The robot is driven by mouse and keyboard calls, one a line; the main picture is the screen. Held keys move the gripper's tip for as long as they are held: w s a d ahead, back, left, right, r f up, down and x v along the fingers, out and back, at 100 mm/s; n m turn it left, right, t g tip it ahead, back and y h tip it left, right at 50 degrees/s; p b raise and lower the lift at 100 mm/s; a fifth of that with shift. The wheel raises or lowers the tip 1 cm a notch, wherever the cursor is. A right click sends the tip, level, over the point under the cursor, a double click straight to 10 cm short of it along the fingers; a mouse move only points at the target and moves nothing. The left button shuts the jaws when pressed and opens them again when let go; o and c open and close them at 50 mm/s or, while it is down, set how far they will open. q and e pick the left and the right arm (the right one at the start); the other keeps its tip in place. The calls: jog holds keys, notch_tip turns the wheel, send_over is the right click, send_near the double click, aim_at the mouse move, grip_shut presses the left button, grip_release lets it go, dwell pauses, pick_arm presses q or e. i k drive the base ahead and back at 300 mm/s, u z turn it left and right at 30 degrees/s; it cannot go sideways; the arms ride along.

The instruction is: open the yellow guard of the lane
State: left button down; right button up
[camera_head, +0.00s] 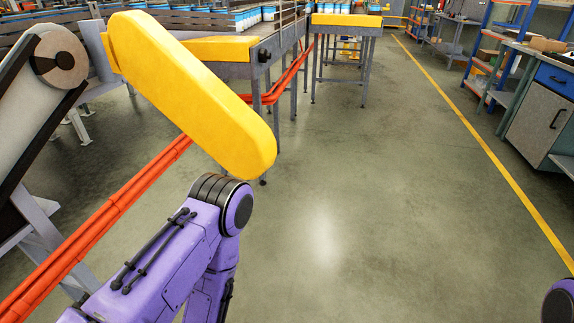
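The yellow guard (185,85) is a long rounded cover in the upper left. It slants from the lane's side frame down to the right, and its lower end hangs over the floor. My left arm rises from the bottom, with its dark joint just below the guard's lower end. The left gripper is not visible; I cannot tell if the arm touches the guard. Of my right arm only a small purple and black part shows at the bottom right corner; its gripper is out of frame.
A roller or belt end (60,55) stands at the left edge. Orange pipes (120,200) run diagonally below the guard. Another yellow-topped conveyor stand (345,20) is farther back. A workbench (540,95) lines the right. The middle floor is clear.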

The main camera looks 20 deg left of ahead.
aim_at(138, 48)
jog(key=z, duration=0.3)
jog(key=i, duration=0.8)
jog(key=u, duration=1.35)
